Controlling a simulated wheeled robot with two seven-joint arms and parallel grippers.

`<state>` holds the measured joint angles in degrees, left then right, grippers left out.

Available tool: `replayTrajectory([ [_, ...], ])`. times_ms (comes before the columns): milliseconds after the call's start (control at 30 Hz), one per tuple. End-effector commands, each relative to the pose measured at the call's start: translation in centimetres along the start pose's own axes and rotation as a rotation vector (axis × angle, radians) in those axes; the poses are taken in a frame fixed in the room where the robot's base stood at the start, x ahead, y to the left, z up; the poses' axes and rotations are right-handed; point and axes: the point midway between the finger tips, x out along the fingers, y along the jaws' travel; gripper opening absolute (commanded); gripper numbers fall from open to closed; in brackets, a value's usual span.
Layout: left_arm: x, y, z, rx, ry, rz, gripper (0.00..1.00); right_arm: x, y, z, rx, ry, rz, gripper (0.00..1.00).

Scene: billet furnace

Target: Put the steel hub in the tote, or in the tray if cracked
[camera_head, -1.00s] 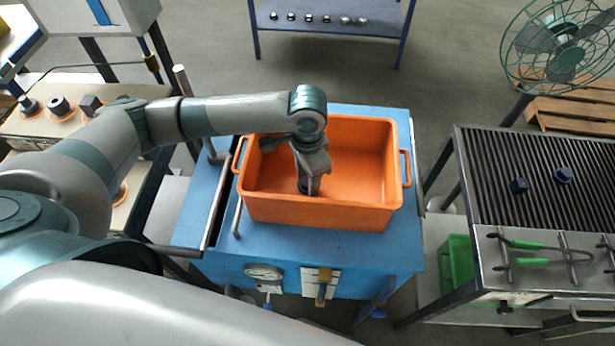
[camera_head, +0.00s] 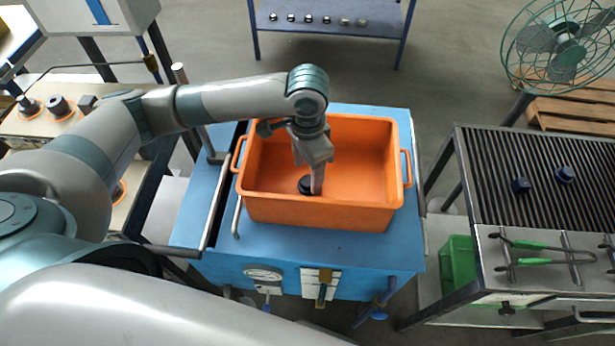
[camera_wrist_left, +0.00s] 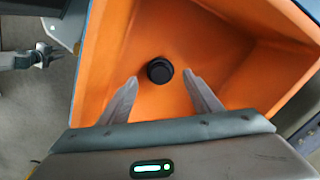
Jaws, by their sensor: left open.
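A dark round part, which looks like the steel hub (camera_head: 305,186), lies on the floor of the orange tote (camera_head: 270,211), toward its front left. In the left wrist view the hub (camera_wrist_left: 159,70) shows beyond the two fingertips, apart from them. Whether it is cracked cannot be told. My left gripper (camera_head: 314,188) is inside the tote above the floor, open and empty. In the wrist view its fingers (camera_wrist_left: 163,84) are spread wide. I cannot tell which thing is the tray.
The tote stands on a blue bench (camera_head: 330,250). At right is a ribbed grey table (camera_head: 540,160) with two dark blue parts and green-handled tongs (camera_head: 530,246). At left a bench holds several dark parts. A green fan (camera_head: 563,50) stands at the back right.

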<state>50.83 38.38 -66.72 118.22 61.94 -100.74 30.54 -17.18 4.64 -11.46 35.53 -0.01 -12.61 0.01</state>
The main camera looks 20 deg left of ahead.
Motion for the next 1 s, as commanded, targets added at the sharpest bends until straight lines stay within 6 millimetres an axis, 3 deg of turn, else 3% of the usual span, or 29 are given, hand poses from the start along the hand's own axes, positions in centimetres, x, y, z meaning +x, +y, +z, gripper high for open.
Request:
replayTrajectory([
  [300, -5.5, 0.0, -0.1, 0.002, 0.004, -0.002, 0.58, 1.3, 0.0, 0.1, 0.0, 0.0, 0.0, 0.31],
  [500, -7.6, 0.0, -0.1, 0.0, 0.002, -0.001, 0.58, 1.6, -0.1, 0.1, 0.0, 0.0, 0.0, 0.31],
  [1000, -8.1, 0.0, 0.0, 0.0, -0.001, 0.0, 0.58, 1.6, -0.2, 0.1, 0.001, 0.0, -0.002, 0.31],
])
